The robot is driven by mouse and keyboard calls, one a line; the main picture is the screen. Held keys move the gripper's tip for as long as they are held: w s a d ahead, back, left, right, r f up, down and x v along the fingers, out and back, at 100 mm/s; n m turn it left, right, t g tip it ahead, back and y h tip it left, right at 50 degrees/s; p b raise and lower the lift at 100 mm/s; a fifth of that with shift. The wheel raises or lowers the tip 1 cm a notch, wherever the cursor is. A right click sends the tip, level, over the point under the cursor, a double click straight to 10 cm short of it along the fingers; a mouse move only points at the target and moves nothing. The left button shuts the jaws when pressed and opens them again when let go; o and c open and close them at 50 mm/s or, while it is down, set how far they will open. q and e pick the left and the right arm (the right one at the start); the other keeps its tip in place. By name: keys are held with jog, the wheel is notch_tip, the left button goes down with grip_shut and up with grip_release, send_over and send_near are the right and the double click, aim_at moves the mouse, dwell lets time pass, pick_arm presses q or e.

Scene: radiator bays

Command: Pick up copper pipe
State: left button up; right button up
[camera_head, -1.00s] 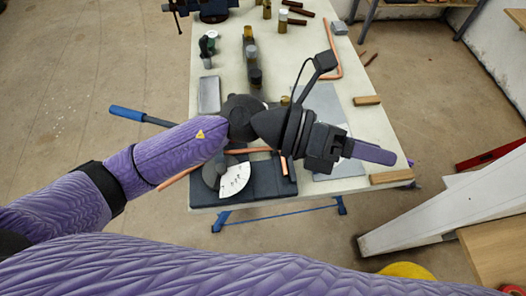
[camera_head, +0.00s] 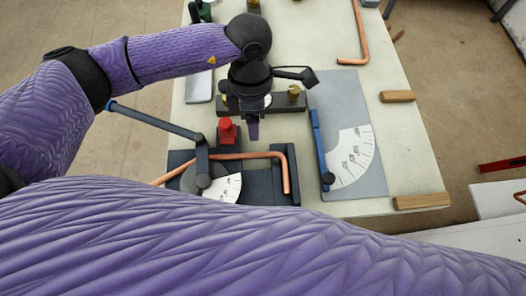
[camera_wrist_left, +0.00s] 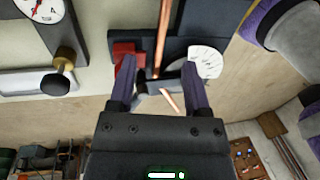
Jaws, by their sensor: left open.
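A bent copper pipe (camera_head: 250,156) lies in a dark pipe bender (camera_head: 258,188) near the table's front edge. Its right end turns toward the table's front; its left end runs past the bender's handle pivot. My left gripper (camera_head: 253,136) points down just behind the pipe, apart from it in the head view. In the left wrist view my left gripper (camera_wrist_left: 158,68) is open, with the copper pipe (camera_wrist_left: 163,32) running lengthwise between and beyond its fingers. Nothing is gripped. A second bent copper pipe (camera_head: 361,40) lies at the table's back right. My right gripper does not show.
The bender's blue-tipped handle (camera_head: 150,120) sticks out left. A red part (camera_head: 227,130) stands beside the left gripper. A grey plate with an angle scale (camera_head: 352,130) lies to the right, near wooden blocks (camera_head: 422,201). A dark block with brass fittings (camera_head: 293,94) stands behind.

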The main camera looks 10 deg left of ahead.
aim_at(254, 154)
pick_arm(q)
jog(key=f, duration=0.3)
jog(key=s+f, duration=0.1)
jog(key=f, duration=0.2)
jog(key=s+f+b, duration=0.1)
jog(key=f, duration=0.2)
jog(key=shift+s+d+f, duration=0.1)
jog(key=shift+s+d, duration=0.05)
jog(key=shift+s, duration=0.05)
grip_shut()
dwell(0.8)
